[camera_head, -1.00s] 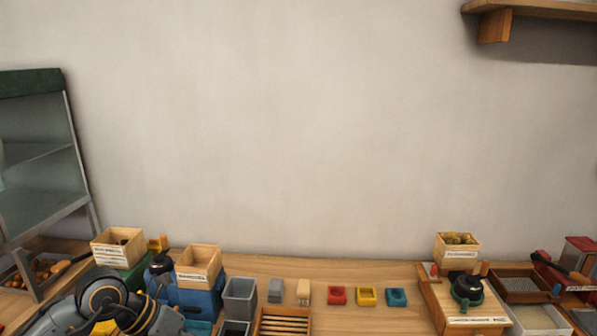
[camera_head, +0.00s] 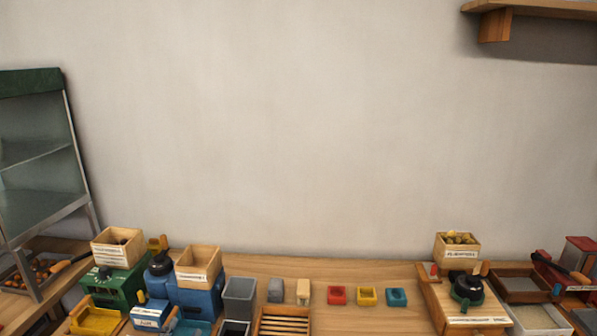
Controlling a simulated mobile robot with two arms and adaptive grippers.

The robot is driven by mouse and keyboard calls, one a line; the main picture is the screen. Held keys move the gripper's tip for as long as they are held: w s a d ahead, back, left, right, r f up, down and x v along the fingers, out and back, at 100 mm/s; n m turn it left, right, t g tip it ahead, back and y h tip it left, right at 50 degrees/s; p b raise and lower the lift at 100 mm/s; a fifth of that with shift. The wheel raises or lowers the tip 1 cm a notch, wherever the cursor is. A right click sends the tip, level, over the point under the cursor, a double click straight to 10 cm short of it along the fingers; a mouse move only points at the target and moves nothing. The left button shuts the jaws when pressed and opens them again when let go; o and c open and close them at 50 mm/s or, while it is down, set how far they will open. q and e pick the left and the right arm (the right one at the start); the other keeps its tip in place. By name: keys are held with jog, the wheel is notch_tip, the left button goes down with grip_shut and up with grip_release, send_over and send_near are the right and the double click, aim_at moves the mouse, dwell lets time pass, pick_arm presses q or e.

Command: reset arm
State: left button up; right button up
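Neither of my grippers shows in the head view now, and no part of my arms is clearly visible. The worktable (camera_head: 350,320) runs along the bottom of the view with its items. At the lower left are a green machine (camera_head: 125,285) and a blue machine (camera_head: 200,300), each with a wooden box on top. A yellow tray (camera_head: 95,320) is in front of the green one. A blue tray (camera_head: 150,318) with a white label is in front of the blue one.
A glass cabinet (camera_head: 40,170) stands at the left and a wooden shelf (camera_head: 540,10) hangs at upper right. Grey bins (camera_head: 240,295), a slatted rack (camera_head: 284,322) and small red (camera_head: 337,296), yellow (camera_head: 367,297) and blue (camera_head: 397,298) blocks line the table. The wall area above is clear.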

pick_arm(q)
jog(key=s+a+f+n+g+y, duration=0.15)
jog(key=s+f+n+g, duration=0.25)
jog(key=s+f+g, duration=0.65)
jog(key=s+d+f+g+h, duration=0.2)
jog(key=s+f+g, duration=0.1)
jog(key=s+f, duration=0.85)
jog(key=s+f+g, duration=0.1)
jog(key=s+f, duration=0.1)
jog(key=f, duration=1.1)
jog(key=s+f+g, duration=0.1)
jog(key=s+f, duration=0.1)
jog(key=f, duration=1.1)
jog(key=s+a+f, duration=0.2)
jog(key=s+f, duration=1.3)
jog(key=s, duration=0.1)
jog(key=shift+a+g, duration=0.35)
jog(key=shift+g, duration=0.1)
